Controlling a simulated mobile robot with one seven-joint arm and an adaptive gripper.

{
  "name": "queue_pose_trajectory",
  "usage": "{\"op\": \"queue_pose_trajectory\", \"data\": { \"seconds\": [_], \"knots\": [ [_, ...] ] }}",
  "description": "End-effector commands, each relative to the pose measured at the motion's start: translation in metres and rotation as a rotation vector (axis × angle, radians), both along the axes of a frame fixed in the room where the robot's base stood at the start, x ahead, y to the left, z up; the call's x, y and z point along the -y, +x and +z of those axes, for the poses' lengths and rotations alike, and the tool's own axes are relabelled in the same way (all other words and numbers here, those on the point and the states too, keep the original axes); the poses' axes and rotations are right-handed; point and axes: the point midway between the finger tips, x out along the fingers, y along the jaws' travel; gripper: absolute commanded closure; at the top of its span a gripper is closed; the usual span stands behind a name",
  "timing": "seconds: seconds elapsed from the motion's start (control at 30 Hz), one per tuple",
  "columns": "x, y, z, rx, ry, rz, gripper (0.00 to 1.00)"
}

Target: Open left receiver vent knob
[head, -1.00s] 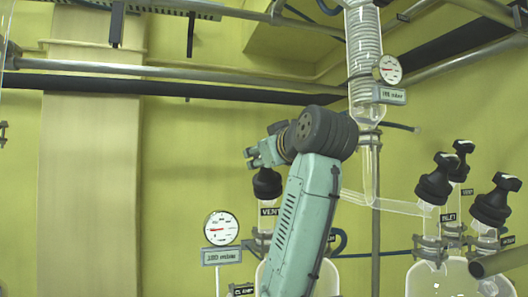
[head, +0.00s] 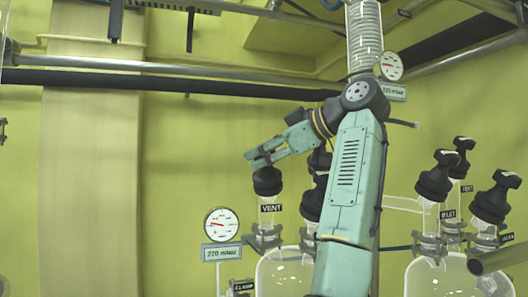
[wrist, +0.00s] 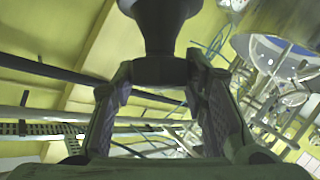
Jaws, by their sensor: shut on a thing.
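The black vent knob (head: 267,182) sits on a glass neck above the left receiver (head: 287,272), with a black VENT label (head: 271,208) beside it. My gripper (head: 258,160) comes in from the right, at the top of the knob. In the wrist view the dark knob (wrist: 157,25) stands between my two fingers (wrist: 158,72), and the fingers are shut on its narrow grip. My fingers cover the top of the knob in the head view, so its turn angle is hard to read.
A round gauge (head: 221,224) with a mbar display stands left of the vent. Another black knob (head: 315,198) is close behind my arm. More black knobs (head: 434,178) stand on the right vessel. A glass coil column (head: 364,40) rises above my arm. The left wall side is free.

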Motion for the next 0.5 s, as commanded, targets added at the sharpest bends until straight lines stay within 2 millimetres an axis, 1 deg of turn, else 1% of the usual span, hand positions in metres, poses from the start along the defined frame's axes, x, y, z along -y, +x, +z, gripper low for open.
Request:
{"op": "queue_pose_trajectory", "data": {
  "seconds": [0.5],
  "knots": [
    [-0.0001,-0.0001,-0.001,-0.014,-0.054,0.087,0.88]
  ]
}}
